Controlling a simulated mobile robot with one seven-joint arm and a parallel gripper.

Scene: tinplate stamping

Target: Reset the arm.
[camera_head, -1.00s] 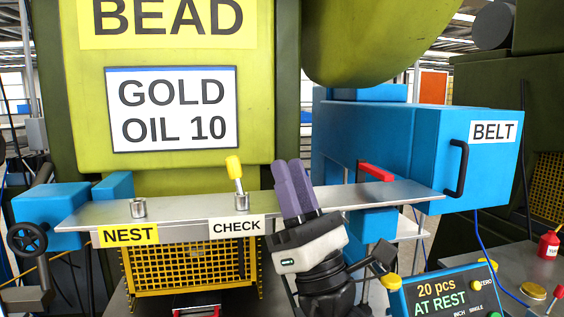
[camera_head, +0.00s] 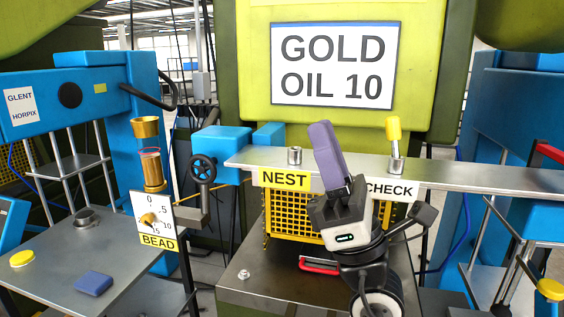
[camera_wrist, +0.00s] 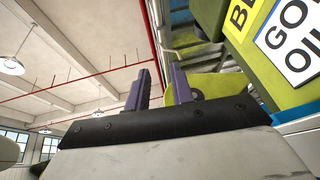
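My gripper (camera_head: 322,130) stands in front of the long metal shelf, pointing up, with its purple fingers rising above the shelf's edge between the NEST and CHECK labels. In the wrist view my gripper (camera_wrist: 159,82) shows its two fingers a little apart with a narrow gap and nothing between them. The wrist camera looks up at the ceiling, with part of the green press (camera_wrist: 290,40) at the upper right. In the head view one finger mostly hides the other.
The metal shelf (camera_head: 470,178) carries a small metal cup (camera_head: 295,156) and a yellow-topped plug (camera_head: 394,130) at CHECK. A red handle (camera_head: 318,265) lies low behind my arm.

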